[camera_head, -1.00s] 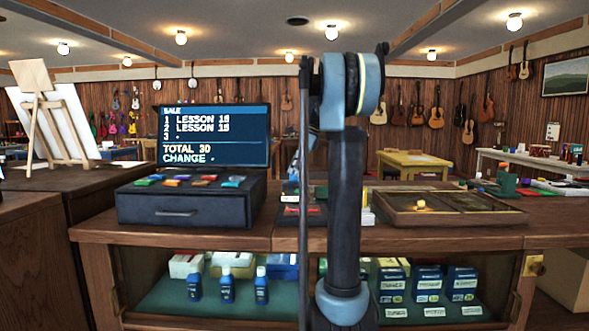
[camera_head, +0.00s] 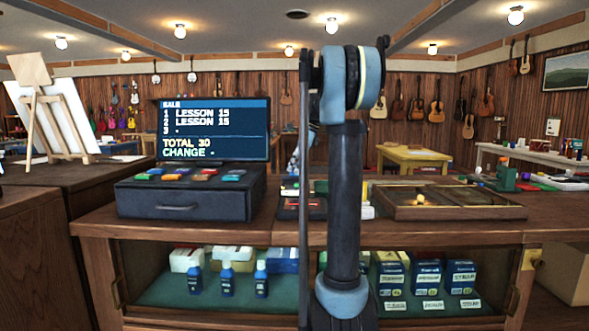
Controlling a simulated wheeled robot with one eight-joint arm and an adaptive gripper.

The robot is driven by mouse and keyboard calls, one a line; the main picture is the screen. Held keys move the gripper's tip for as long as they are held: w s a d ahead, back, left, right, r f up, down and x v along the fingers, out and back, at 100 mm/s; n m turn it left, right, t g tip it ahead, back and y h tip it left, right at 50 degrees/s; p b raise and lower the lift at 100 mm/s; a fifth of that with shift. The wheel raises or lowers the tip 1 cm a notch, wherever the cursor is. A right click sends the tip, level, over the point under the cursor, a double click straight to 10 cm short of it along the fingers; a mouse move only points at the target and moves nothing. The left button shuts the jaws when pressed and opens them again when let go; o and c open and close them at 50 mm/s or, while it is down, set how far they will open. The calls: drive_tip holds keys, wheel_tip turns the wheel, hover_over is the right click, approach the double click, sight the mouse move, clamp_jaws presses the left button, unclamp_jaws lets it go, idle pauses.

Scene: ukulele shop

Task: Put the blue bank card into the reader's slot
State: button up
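My arm (camera_head: 345,200) stands upright in the middle of the head view and hides part of the counter behind it. My gripper cannot be made out behind the arm. A dark, flat device with a red patch (camera_head: 290,208) shows partly on the counter just left of the arm; I cannot tell whether it is the card reader, and no slot is visible. I cannot make out the blue bank card. Several small coloured pieces (camera_head: 190,176), some blue, lie on the black cash drawer, too small to identify.
The black cash drawer (camera_head: 176,207) and a sale screen (camera_head: 215,130) stand on the left of the wooden counter (camera_head: 200,233). A shallow wooden tray (camera_head: 448,212) with a small yellow object (camera_head: 420,199) lies right of the arm. Bottles (camera_head: 228,280) and boxes (camera_head: 426,276) fill the shelf below.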

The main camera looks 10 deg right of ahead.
drive_tip(key=v, duration=1.1)
drive_tip(key=shift+d+r, duration=0.2)
drive_tip(key=shift+r, duration=0.15)
drive_tip(key=shift+s, duration=0.1)
